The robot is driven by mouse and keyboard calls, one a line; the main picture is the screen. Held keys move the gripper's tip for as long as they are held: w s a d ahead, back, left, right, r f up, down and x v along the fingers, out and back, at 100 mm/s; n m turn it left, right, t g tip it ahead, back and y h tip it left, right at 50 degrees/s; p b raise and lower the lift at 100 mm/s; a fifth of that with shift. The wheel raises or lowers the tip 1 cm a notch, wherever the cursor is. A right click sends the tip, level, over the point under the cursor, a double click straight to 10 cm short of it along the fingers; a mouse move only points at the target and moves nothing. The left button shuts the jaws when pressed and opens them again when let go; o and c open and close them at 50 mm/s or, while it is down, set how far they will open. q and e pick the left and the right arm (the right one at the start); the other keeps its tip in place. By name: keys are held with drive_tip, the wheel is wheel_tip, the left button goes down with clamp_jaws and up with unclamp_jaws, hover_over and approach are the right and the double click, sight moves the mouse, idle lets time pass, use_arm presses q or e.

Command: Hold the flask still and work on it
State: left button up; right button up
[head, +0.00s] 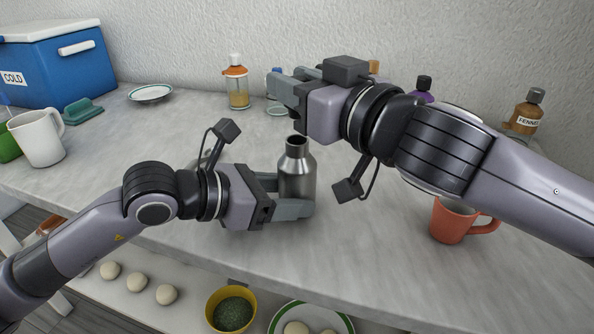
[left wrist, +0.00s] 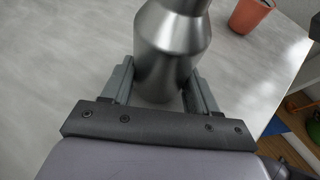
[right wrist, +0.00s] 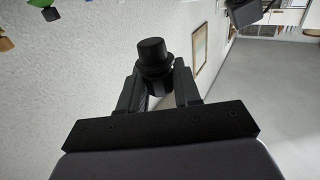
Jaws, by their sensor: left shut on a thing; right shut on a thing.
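The flask (head: 297,172) is a steel bottle standing upright near the front of the counter, with its neck open. It also shows in the left wrist view (left wrist: 172,45). My left gripper (head: 290,196) is shut on its lower body, one finger on each side. My right gripper (head: 283,92) is above and behind the flask neck, apart from it. In the right wrist view it is shut on a black stopper-like piece (right wrist: 152,57) with a round top. That piece is hidden in the head view.
An orange mug (head: 455,221) stands right of the flask. A white mug (head: 38,140), a blue cooler (head: 62,62) and a plate (head: 151,92) are at left. A yellow bowl (head: 231,308) sits below the counter.

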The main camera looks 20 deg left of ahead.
use_arm(q)
drive_tip(key=o, duration=1.3)
drive_tip(key=v, duration=1.1)
drive_tip(key=shift+s+a+r, duration=0.2)
drive_tip(key=shift+s+a, duration=0.05)
drive_tip(key=shift+a, duration=0.05)
drive_tip(key=shift+s, duration=0.15)
use_arm(e)
drive_tip(key=shift+s, duration=0.1)
